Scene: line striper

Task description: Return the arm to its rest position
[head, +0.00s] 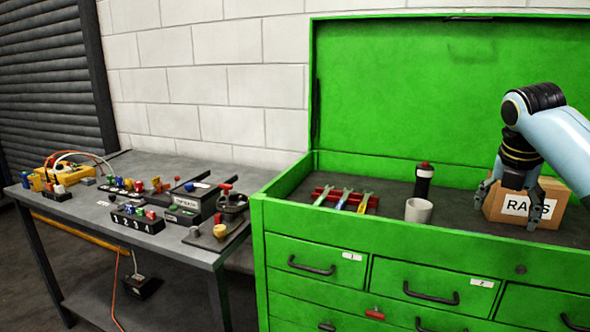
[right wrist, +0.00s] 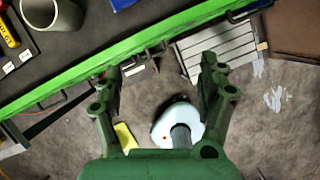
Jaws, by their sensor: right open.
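My right gripper (head: 513,205) is at the right of the head view, at the end of a light blue arm, in front of the box labelled RAGS (head: 562,205). Its fingers point down, spread apart. In the right wrist view the two fingers of the right gripper (right wrist: 163,85) are apart with nothing between them; the floor shows below. I cannot tell whether the gripper touches the box. My left gripper is in neither view.
The green tool chest (head: 285,187) has its lid up. On its top are a grey cup (head: 418,211), a dark bottle (head: 423,182) and a red rack (head: 345,199) with several tools. A grey workbench (head: 75,212) with controls and parts stands at left.

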